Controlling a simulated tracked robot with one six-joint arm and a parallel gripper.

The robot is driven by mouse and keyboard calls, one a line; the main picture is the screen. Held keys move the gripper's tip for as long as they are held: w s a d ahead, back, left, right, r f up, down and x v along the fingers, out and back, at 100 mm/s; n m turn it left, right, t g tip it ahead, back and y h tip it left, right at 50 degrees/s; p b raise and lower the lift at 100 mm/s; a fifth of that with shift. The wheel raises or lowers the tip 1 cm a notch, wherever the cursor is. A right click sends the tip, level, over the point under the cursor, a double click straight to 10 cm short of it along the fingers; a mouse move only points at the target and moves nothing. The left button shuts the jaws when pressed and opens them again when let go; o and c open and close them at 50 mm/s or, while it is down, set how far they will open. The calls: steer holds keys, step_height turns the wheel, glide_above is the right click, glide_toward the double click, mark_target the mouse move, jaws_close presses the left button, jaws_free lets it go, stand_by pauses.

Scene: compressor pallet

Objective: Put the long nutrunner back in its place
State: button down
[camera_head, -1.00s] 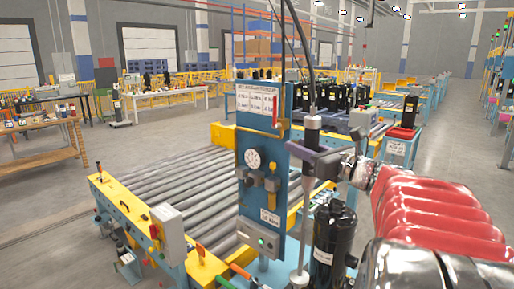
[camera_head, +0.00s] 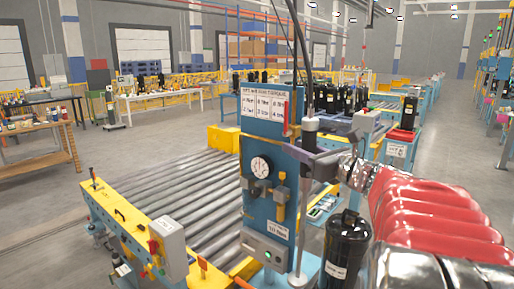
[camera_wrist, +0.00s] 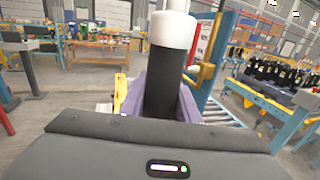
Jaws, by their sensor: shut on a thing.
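The long nutrunner (camera_head: 310,127) hangs upright, with a grey body, a cable rising from its top and a thin shaft running down. My gripper (camera_head: 312,160) is shut on its body from the right. In the wrist view, the nutrunner (camera_wrist: 164,82) is a dark cylinder with a white collar, between my purplish fingers. The blue tool post (camera_head: 258,205) stands just left of the nutrunner and carries a gauge (camera_head: 260,167), a label sheet and a control box. The nutrunner's side overlaps the post's right edge in the head view; I cannot tell whether they touch.
A black compressor (camera_head: 345,250) stands below my gripper, right of the shaft. A roller conveyor (camera_head: 170,190) with a yellow end frame (camera_head: 130,235) lies left of the post. More compressors (camera_head: 340,97) stand behind. Open floor (camera_head: 460,140) shows at the right.

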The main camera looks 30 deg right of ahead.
steer(key=shift+a+r, duration=0.15)
steer(key=shift+a, duration=0.15)
steer(key=shift+s+f, duration=0.1)
steer(key=shift+f, duration=1.9)
steer(key=shift+f, duration=1.3)
stand_by(0.6)
steer(key=shift+f, duration=2.25)
stand_by(1.6)
